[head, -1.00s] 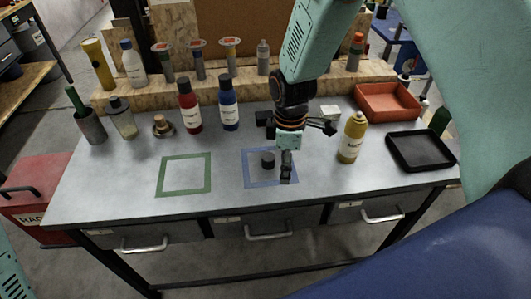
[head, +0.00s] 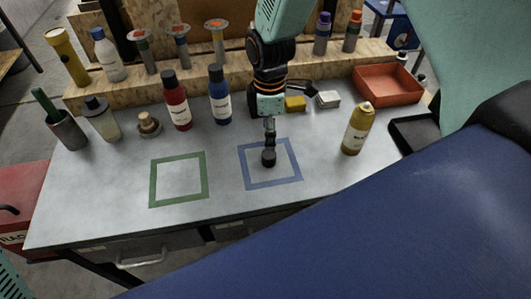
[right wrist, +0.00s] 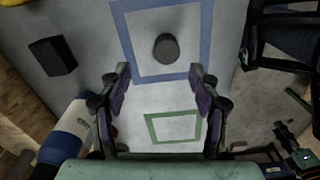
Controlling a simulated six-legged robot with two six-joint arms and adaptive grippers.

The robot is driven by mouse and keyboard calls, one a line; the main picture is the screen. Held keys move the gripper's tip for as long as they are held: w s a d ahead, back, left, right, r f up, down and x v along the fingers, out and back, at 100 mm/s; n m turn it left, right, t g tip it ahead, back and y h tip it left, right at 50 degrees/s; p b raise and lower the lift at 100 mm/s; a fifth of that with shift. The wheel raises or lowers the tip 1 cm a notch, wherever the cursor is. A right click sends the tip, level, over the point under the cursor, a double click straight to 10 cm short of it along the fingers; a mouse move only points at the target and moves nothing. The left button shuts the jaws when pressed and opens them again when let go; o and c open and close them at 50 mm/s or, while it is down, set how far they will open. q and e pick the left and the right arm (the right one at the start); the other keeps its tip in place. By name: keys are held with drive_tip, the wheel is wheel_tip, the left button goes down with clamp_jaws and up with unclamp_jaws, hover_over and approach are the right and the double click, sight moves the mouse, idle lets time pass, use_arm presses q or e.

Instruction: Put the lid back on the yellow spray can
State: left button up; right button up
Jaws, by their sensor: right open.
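The yellow spray can (head: 358,130) stands upright on the bench, right of the blue taped square. A small dark round lid (head: 268,158) lies inside that square; it also shows in the right wrist view (right wrist: 166,48). My right gripper (head: 269,140) points down over the lid in the head view, its fingertips overlapping the lid's upper part. In the right wrist view the gripper (right wrist: 163,88) has its fingers spread and empty, with the lid seen beyond the gap between them. My left gripper is not in view.
The green taped square (head: 152,182) is empty. Red (head: 176,103) and blue (head: 220,97) bottles stand behind the squares. A yellow block (head: 295,104), an orange bin (head: 388,86) and a black tray (head: 412,134) lie to the right. The front of the bench is clear.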

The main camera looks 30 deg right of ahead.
sight(269, 154)
drive_tip(key=shift+s+d, duration=0.15)
drive_tip(key=shift+s, duration=0.05)
drive_tip(key=shift+s+f, duration=0.1)
drive_tip(key=shift+f, duration=1.2)
drive_tip(key=shift+s+a+f, duration=0.15)
drive_tip(key=shift+a+f, duration=0.05)
drive_tip(key=shift+f, duration=0.95)
drive_tip(key=shift+s+a+f, duration=0.1)
drive_tip(key=shift+a+f, duration=0.1)
drive_tip(key=shift+f, duration=0.95)
drive_tip(key=shift+w+f, duration=0.2)
drive_tip(key=shift+f, duration=0.15)
drive_tip(key=shift+s+d+r, duration=0.1)
drive_tip(key=shift+s, duration=0.1)
drive_tip(key=shift+c, duration=0.6)
